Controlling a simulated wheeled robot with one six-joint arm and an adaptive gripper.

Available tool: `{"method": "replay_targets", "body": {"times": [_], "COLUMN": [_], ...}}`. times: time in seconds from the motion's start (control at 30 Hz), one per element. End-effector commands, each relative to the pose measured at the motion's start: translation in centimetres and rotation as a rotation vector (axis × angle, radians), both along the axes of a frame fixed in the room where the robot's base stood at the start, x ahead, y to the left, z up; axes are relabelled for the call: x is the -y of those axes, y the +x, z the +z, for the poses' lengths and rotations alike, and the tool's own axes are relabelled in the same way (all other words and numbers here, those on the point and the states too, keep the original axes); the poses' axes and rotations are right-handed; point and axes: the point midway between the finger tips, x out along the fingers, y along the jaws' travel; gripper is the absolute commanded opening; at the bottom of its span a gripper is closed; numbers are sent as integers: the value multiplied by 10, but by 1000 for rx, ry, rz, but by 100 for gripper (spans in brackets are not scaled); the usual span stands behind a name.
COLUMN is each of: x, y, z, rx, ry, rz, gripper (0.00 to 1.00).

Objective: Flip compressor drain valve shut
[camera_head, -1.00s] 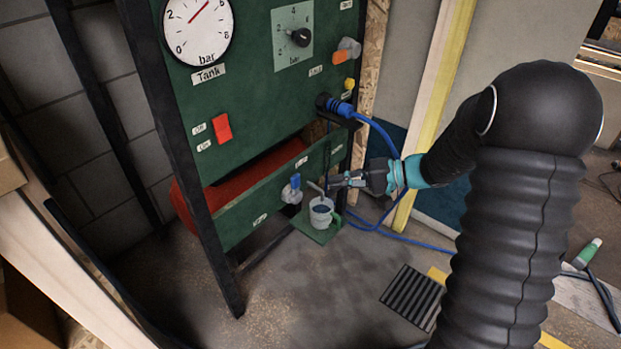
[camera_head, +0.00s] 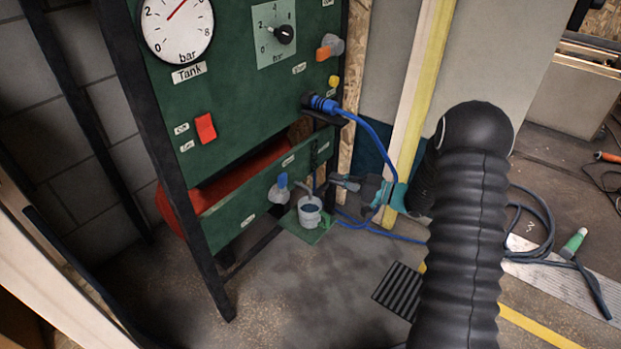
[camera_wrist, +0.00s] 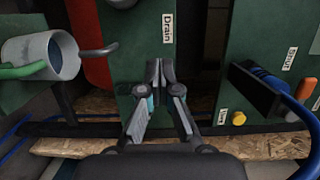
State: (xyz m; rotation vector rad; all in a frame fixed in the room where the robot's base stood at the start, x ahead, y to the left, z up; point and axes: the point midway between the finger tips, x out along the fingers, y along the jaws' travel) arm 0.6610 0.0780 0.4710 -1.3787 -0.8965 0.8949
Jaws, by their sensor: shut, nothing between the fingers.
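The drain valve (camera_head: 281,190) has a blue handle above a grey body on the green panel's lower board. Its handle points upward in the head view. In the wrist view only a grey part at the top edge shows, probably this valve. The "Drain" label (camera_wrist: 168,27) shows there beside my fingertips. My gripper (camera_head: 333,181) is right of the valve, close to a grey spout above a cup (camera_head: 310,217). In the wrist view my gripper (camera_wrist: 160,70) is shut and empty in front of the green board. I cannot tell whether it touches the board.
The cup also shows at left in the wrist view (camera_wrist: 42,57), on a green shelf. A blue hose (camera_head: 362,125) hangs from a coupling right of the panel. A black post (camera_head: 170,160) stands left of the valve. The floor in front is mostly clear.

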Motion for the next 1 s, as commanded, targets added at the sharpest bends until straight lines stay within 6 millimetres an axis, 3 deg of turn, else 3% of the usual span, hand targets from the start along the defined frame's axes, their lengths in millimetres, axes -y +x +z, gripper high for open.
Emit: {"method": "replay_targets", "body": {"times": [0.57,0.8,1.0], "x": [-89,-107,-113], "y": [38,15,7], "z": [0,1,0], "rx": [-1,-1,-1], "ry": [-1,0,0], "rz": [4,2,1], "gripper": [0,0,0]}}
